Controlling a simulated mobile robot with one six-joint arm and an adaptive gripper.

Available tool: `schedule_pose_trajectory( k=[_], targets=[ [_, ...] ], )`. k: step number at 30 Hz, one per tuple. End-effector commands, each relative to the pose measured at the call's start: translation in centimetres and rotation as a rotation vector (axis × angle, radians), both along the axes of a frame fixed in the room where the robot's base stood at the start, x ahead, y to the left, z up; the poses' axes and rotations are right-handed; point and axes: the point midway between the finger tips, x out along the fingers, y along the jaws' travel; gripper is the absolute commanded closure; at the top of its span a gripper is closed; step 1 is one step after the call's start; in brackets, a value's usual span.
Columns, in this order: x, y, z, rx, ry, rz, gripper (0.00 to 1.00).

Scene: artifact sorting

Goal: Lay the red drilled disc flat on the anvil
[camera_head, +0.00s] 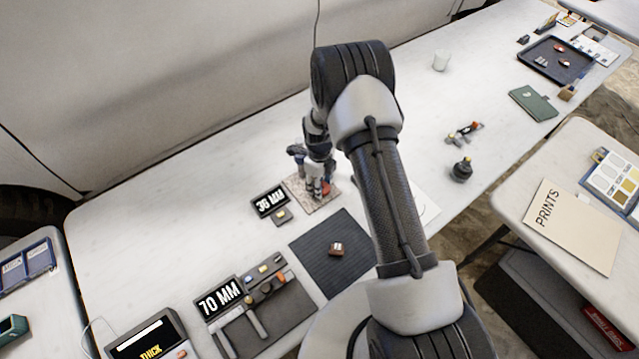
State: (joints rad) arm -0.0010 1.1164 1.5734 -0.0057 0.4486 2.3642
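My gripper (317,194) points down over a small speckled plate (300,199) in the middle of the long white table. A small patch of red (327,188), possibly the red drilled disc, shows at the fingertips, mostly hidden by them. I cannot tell whether the fingers hold it or whether it touches the plate. The speckled plate may be the anvil or its base; no other anvil is clear. Whether the fingers are open or shut is too small to tell.
A "36 MM" display (270,201) stands just left of the plate. A dark mat (312,253) with a small brown block (336,249) lies in front. A "70 MM" display (221,298) and caliper tray (287,323) are front left. A black knobbed object (461,171) stands right.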

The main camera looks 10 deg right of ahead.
Motion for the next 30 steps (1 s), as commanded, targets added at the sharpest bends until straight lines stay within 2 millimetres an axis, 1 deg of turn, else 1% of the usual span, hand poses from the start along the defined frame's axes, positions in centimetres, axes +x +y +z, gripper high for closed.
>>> schedule_pose_trajectory(
  k=[6,7,15,16,26,28,30],
  targets=[
    [0.0,0.0,-0.4,0.0,0.001,0.0,0.84],
    [0.0,0.0,-0.4,0.0,0.001,0.0,0.6],
    [0.0,0.0,-0.3,0.0,0.001,0.0,0.42],
    [0.0,0.0,-0.3,0.0,0.001,0.0,0.41],
    [0.0,0.0,-0.1,0.0,0.001,0.0,0.41],
    [0.0,0.0,0.3,0.0,0.001,0.0,0.41],
    [0.0,0.0,1.3,0.0,-0.001,0.0,0.41]
  ],
)
